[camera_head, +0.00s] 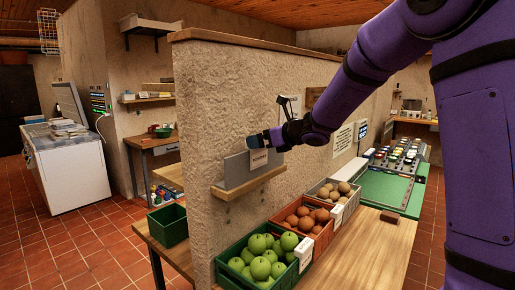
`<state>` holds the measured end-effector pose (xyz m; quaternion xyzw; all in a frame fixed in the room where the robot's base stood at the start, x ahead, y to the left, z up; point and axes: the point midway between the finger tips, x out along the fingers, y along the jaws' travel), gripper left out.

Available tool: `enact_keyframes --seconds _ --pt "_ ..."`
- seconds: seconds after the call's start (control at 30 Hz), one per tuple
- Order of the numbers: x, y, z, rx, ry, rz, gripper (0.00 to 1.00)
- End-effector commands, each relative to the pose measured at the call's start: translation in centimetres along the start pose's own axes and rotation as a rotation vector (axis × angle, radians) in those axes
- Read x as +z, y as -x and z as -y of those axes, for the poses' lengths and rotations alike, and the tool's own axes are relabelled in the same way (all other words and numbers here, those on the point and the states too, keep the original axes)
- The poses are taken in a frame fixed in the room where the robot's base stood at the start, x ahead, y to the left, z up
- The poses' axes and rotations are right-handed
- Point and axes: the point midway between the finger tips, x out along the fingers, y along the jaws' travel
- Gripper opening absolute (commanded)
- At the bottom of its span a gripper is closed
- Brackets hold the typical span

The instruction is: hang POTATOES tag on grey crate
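A white tag (259,161) with dark lettering, too small to read for certain, shows at the grey rack (236,172) on a small wall shelf. My gripper (262,144) is right above the tag, at its top edge. Its fingers are small and partly hidden, so I cannot tell whether they are shut on the tag. The grey crate (343,212) stands on the wooden counter at the far end of a row of crates, to the right of and below my gripper. It holds pale brown potatoes (334,191).
An orange crate (322,241) of brown produce and a green crate (287,279) of green apples stand nearer, each with a white tag.

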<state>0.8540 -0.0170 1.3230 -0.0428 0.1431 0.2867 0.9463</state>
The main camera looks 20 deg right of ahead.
Motion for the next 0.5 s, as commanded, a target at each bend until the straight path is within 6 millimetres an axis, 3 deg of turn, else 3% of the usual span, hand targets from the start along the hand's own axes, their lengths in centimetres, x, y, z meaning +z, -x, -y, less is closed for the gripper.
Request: enact_keyframes --seconds 0.2,0.43,0.5 --pt "0.0 -2.9 0.0 0.001 0.001 -0.001 1.00" --pt "0.1 -3.1 0.0 0.000 0.002 0.000 1.00" --pt "0.1 -3.0 0.0 0.000 0.002 0.000 0.86"
